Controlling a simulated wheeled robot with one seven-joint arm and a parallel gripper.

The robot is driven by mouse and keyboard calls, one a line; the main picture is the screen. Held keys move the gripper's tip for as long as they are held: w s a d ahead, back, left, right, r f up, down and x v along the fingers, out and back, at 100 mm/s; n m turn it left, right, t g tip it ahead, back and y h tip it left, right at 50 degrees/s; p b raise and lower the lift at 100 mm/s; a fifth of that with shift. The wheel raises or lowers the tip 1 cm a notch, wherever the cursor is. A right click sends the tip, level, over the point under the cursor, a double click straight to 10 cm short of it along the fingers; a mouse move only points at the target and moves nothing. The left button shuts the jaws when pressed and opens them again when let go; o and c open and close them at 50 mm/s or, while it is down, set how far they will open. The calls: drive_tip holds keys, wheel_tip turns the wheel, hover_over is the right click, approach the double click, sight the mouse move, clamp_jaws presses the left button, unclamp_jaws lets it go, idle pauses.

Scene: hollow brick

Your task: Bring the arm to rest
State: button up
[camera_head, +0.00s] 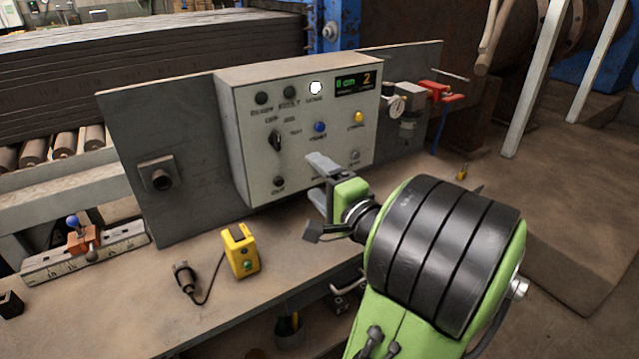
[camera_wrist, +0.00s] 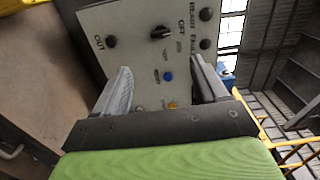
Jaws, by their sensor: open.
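My green arm ends in my gripper (camera_head: 322,200), which hangs in front of the lower right part of the control panel (camera_head: 240,120). In the wrist view my gripper (camera_wrist: 160,85) has its two grey fingers spread well apart with nothing between them. The panel face with its blue button (camera_wrist: 168,76), yellow button (camera_wrist: 172,105) and black rotary switch (camera_wrist: 162,32) shows beyond the fingers. The gripper hides part of the panel's lower row.
A yellow button box (camera_head: 240,250) and a black plug (camera_head: 186,278) on a cable lie on the bench (camera_head: 215,320). A slide with a blue knob (camera_head: 72,221) sits at the left. A gauge (camera_head: 396,106) and red-handled valve (camera_head: 438,90) are right of the panel.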

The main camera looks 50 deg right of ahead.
idle(0.4)
drive_tip(key=w+a+f+n+g+y+p, duration=0.1)
drive_tip(key=w+a+n+g+y+p, duration=0.2)
drive_tip(key=a+n, duration=0.45)
drive_tip(key=w+a+f+n+g+y+p, duration=0.1)
drive_tip(key=a+n+g+y+p, duration=0.25)
drive_tip(key=a, duration=0.75)
drive_tip(key=s+a+r+n+g+p, duration=0.2)
drive_tip(key=s+a+n, duration=0.1)
drive_tip(key=s+n, duration=0.2)
drive_tip(key=s+a+r+n+g+h+p, duration=0.1)
drive_tip(key=s+a+r+n+g+p, duration=0.1)
drive_tip(key=s, duration=0.7)
drive_tip(key=a+n+g, duration=0.1)
drive_tip(key=a+n, duration=0.1)
drive_tip(key=n, duration=0.1)
drive_tip(key=shift+s+p, duration=0.3)
drive_tip(key=shift+s, duration=0.05)
drive_tip(key=shift+h, duration=0.25)
